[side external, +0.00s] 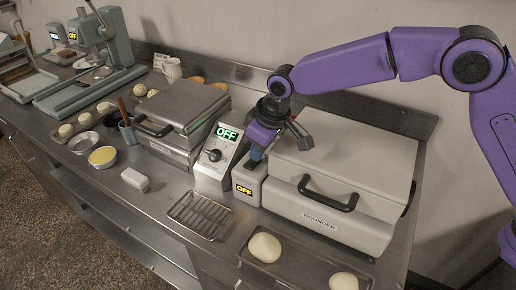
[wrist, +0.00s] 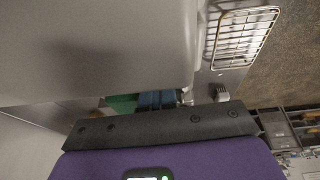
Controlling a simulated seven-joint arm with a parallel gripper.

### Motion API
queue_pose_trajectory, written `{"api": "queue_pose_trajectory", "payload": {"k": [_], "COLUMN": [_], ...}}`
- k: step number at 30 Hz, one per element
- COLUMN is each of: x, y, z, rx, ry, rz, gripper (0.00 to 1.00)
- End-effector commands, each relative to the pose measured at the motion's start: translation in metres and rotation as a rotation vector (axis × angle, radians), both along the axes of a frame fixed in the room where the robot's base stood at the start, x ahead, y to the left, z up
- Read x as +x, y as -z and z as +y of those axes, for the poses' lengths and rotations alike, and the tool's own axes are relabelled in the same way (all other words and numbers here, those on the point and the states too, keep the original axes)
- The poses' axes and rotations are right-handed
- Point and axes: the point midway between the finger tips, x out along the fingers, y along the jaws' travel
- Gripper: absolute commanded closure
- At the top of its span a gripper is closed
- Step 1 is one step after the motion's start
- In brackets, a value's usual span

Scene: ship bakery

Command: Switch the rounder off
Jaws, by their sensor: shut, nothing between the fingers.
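The rounder (side external: 345,165) is a large pale grey machine with a closed lid, a black bar handle (side external: 328,194) and a "ROUNDER" label. A small pale box (side external: 247,181) stands against its left side, with a yellow "OFF" display (side external: 244,190). My gripper (side external: 257,156) is shut and empty, pointing down at the top of this small box. I cannot tell whether it touches; the gripper hides the box's top. In the wrist view, the blue fingertips (wrist: 157,100) show partly behind the dark bar of my gripper.
Left of the small box, a control box (side external: 215,160) has a black knob and a green "OFF" display. A closed press (side external: 183,115) stands further left. A wire rack (side external: 199,214), a white block (side external: 135,180) and a tray with dough balls (side external: 264,248) lie in front.

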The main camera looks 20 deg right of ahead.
Motion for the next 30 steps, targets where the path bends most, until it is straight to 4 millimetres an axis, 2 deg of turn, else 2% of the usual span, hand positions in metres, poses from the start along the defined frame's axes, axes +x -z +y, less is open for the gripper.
{"api": "queue_pose_trajectory", "payload": {"k": [1, 5, 23, 26, 30], "x": [0.008, 0.009, -0.005, -0.008, -0.012], "y": [0.008, 0.008, 0.005, -0.001, -0.023], "z": [-0.012, -0.013, -0.001, 0.0, -0.002], "rx": [-0.012, -0.012, -0.015, -0.014, -0.009], "ry": [0.022, 0.023, 0.02, 0.017, 0.015], "rz": [0.005, 0.005, 0.009, 0.009, 0.004], "gripper": [1.0, 1.0, 1.0, 1.0, 1.0]}}
